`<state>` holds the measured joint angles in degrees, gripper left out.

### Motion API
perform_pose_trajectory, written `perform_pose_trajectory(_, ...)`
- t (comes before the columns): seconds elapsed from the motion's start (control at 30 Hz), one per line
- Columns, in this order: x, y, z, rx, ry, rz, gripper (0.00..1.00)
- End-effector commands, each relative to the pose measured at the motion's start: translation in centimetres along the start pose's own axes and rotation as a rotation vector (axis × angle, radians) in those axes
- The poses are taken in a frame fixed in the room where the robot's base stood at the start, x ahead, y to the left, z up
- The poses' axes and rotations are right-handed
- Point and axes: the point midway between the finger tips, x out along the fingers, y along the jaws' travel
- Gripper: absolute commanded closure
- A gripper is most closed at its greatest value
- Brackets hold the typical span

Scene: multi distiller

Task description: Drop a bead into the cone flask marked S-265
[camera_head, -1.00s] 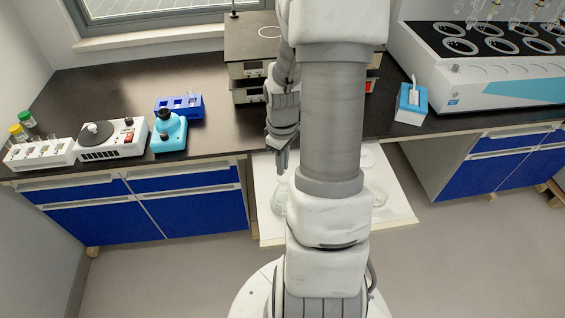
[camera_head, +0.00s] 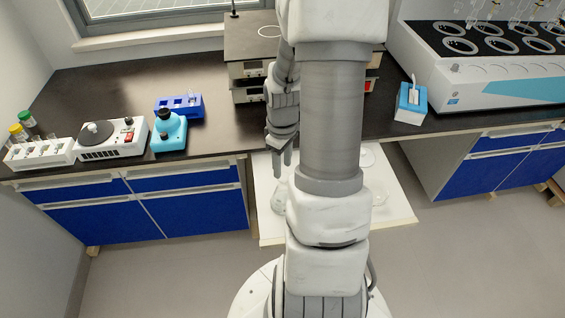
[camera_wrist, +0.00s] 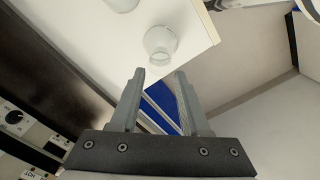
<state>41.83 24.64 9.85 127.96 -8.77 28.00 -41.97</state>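A clear glass flask (camera_head: 280,198) stands on a white board (camera_head: 402,205) in front of the bench. My gripper (camera_head: 281,160) points down just above it in the head view. In the wrist view the flask (camera_wrist: 160,43) lies beyond the fingertips, its mouth facing the camera. The two fingers of my gripper (camera_wrist: 160,76) are apart with a clear gap and nothing visible between them. No label S-265 can be read, so I cannot tell which flask this is. I see no bead. Part of another glass piece (camera_wrist: 122,3) shows at the wrist view's top edge.
My arm hides the middle of the board. More glassware (camera_head: 378,197) stands right of it.

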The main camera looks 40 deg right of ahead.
Motion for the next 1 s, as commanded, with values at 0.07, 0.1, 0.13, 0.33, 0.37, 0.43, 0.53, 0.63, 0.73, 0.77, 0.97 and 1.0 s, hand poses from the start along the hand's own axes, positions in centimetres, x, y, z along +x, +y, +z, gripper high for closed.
perform_pose_trajectory(0.07,0.0,0.0,0.0,0.0,0.0,0.0,0.54)
perform_pose_trajectory(0.1,0.0,0.0,0.0,0.0,0.0,0.0,0.54)
perform_pose_trajectory(0.13,0.0,0.0,0.0,0.0,0.0,0.0,0.54)
perform_pose_trajectory(0.33,-1.6,0.1,-0.1,0.001,0.002,0.003,0.54)
perform_pose_trajectory(0.37,-2.1,0.1,-0.1,0.001,0.003,0.004,0.54)
perform_pose_trajectory(0.43,-3.5,0.1,-0.1,0.0,0.004,0.005,0.54)
perform_pose_trajectory(0.53,-5.9,0.1,-0.1,0.002,0.004,0.006,0.54)
perform_pose_trajectory(0.63,-8.4,0.1,-0.1,0.001,0.004,0.007,0.54)
perform_pose_trajectory(0.73,-10.9,0.1,-0.1,0.001,0.004,0.007,0.54)
perform_pose_trajectory(0.77,-11.6,0.1,-0.1,0.0,0.004,0.006,0.54)
perform_pose_trajectory(0.97,-15.4,0.0,-0.1,0.0,0.002,0.004,0.54)
perform_pose_trajectory(1.0,-15.9,0.1,-0.1,0.0,0.002,0.003,0.54)
